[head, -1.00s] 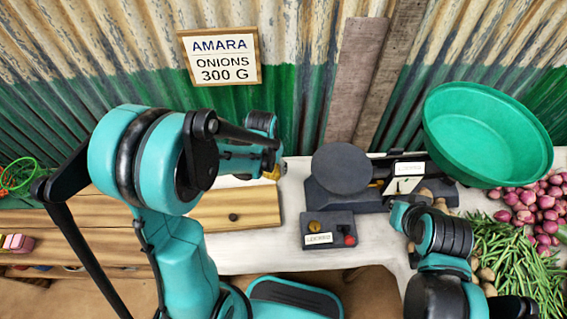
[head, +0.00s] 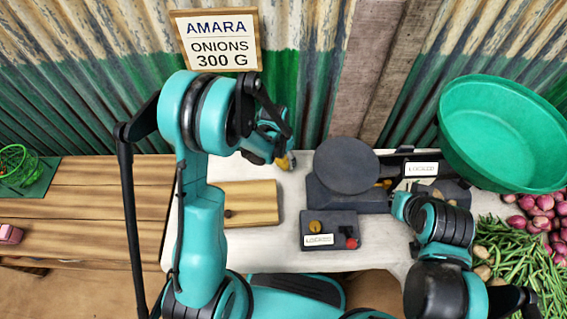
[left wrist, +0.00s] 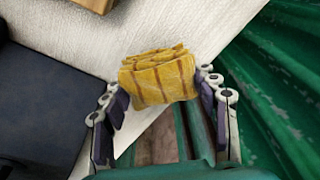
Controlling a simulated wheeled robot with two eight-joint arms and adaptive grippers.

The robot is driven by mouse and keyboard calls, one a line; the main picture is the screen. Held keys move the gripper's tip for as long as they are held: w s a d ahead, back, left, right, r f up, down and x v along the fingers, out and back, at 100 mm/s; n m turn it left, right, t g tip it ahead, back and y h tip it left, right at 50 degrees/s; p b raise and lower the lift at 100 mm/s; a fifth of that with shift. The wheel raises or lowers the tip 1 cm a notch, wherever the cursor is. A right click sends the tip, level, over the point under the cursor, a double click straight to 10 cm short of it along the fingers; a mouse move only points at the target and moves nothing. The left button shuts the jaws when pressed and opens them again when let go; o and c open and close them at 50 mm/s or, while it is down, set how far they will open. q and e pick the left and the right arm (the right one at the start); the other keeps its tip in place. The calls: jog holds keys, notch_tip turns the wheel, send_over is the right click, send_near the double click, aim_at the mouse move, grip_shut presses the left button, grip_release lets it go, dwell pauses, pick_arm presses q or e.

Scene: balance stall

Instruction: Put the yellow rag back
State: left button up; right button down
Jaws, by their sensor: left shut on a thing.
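The yellow rag (left wrist: 158,78), folded with brown stripes, is between the fingers of my left gripper (left wrist: 160,100) in the left wrist view. The gripper is shut on it. In the head view, my left gripper (head: 281,152) is above the back of the white counter, left of the scale, with a small bit of the rag (head: 284,163) showing below it. The rag appears held above the surface; the exact gap is unclear. My right arm is at the right, over the counter, but its fingers do not show.
The dark scale (head: 346,166) and a control box (head: 328,230) labelled LOCKED stand on the counter (head: 290,259). A wooden board (head: 250,203) lies left of them. A green basin (head: 505,140), onions (head: 540,208) and green beans (head: 520,255) are at right. The corrugated wall stands behind.

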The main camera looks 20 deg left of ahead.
aim_at(283, 162)
pick_arm(q)
jog(key=shift+f+b, duration=0.45)
jog(key=shift+f, duration=1.1)
jog(key=shift+f+b, duration=0.2)
jog(key=shift+b, duration=0.1)
jog(key=o, duration=1.2)
jog(key=shift+r, duration=0.1)
